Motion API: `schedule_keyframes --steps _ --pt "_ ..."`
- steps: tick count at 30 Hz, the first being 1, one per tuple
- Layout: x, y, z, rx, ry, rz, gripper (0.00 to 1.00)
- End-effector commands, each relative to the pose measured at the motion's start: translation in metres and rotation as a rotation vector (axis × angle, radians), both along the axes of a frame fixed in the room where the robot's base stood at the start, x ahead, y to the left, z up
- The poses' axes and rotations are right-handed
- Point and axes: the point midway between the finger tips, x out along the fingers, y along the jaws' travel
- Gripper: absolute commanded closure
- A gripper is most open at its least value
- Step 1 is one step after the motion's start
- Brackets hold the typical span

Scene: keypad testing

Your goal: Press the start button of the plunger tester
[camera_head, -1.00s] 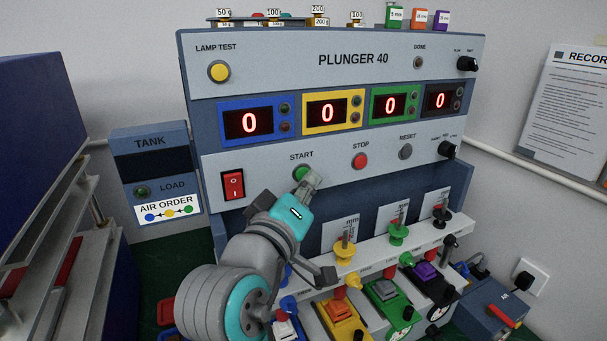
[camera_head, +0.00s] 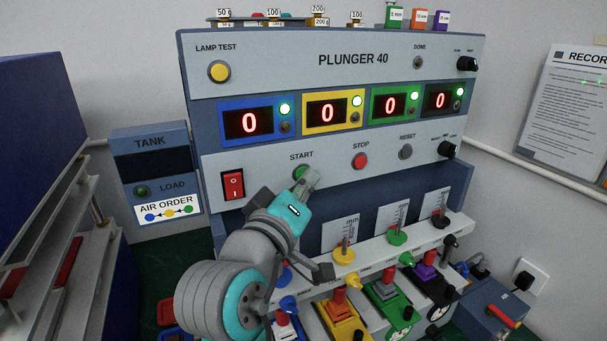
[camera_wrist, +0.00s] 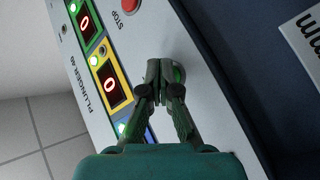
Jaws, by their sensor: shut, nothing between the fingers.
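The plunger tester (camera_head: 353,59) is a grey-blue panel labelled PLUNGER 40, with four red displays reading 0. Its green START button (camera_head: 301,173) is partly covered by my gripper (camera_head: 308,181), whose shut fingertips are at the button. Whether the button is pushed in is hidden. A green lamp (camera_head: 285,109) is lit beside the blue display, and similar lamps are lit beside the other displays.
The red STOP button (camera_head: 360,161) and grey RESET button (camera_head: 405,152) lie right of START. The red rocker switch (camera_head: 232,185) is to the left. Coloured plungers and a shelf (camera_head: 370,252) are below. The tank box (camera_head: 150,141) stands at left.

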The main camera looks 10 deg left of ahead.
Motion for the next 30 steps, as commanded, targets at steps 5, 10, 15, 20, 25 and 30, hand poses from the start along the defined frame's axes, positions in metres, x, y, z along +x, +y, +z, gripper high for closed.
schedule_keyframes --steps 5,10,15,20,25,30 --pt "-0.003 -0.002 0.000 0.000 0.001 0.001 1.00" --pt "-0.009 -0.006 -0.001 -0.001 0.001 0.001 1.00" --pt "-0.013 -0.009 -0.001 -0.001 0.002 0.000 1.00" --pt "-0.013 -0.009 -0.001 -0.001 0.001 0.001 1.00" --pt "-0.016 -0.010 -0.001 0.000 0.001 0.001 1.00" --pt "-0.027 -0.018 -0.001 0.001 -0.001 0.001 1.00"
